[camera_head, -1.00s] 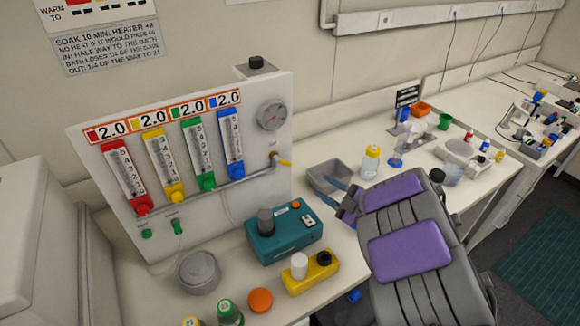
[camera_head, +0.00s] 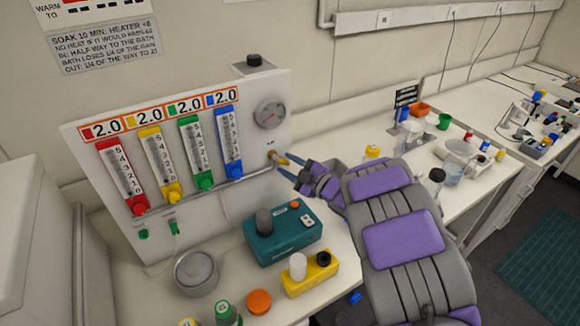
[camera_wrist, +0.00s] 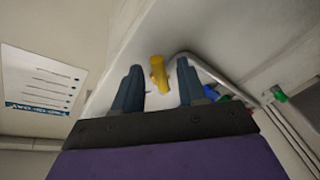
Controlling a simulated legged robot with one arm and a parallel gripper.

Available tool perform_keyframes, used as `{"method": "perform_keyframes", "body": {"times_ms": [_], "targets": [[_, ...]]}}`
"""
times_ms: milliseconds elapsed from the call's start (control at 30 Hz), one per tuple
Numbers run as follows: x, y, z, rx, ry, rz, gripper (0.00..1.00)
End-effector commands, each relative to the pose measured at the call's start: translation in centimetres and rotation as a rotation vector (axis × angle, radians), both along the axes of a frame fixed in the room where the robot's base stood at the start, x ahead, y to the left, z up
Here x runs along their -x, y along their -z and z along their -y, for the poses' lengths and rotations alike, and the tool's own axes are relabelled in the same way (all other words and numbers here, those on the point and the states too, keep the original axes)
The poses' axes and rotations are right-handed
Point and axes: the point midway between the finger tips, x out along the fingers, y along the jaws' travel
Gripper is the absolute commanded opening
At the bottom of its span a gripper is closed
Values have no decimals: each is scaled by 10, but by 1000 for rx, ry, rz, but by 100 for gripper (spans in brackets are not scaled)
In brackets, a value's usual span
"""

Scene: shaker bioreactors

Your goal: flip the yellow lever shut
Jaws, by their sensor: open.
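The yellow lever (camera_head: 294,159) sticks out from a brass valve (camera_head: 278,158) at the right side of the white gas panel (camera_head: 255,195), below the round gauge. My gripper (camera_head: 283,167) is at the lever, with its blue-grey fingers pointing left toward the panel. In the wrist view the yellow lever (camera_wrist: 159,74) shows between the two spread fingertips of my gripper (camera_wrist: 159,76), with a gap on each side. The gripper is open and holds nothing. Whether a finger touches the lever cannot be told.
A metal pipe (camera_head: 245,181) runs from the valve under the red, yellow, green and blue flow tubes. A teal device (camera_head: 284,240) and a yellow block (camera_head: 310,273) stand on the bench below.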

Motion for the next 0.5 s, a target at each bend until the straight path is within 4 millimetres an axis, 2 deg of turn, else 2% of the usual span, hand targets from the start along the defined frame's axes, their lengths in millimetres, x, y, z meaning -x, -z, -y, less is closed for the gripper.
{"method": "perform_keyframes", "body": {"times_ms": [167,500], "targets": [[0,0,0,1,-1,0,39],[0,1,0,0,0,-2,7]]}}
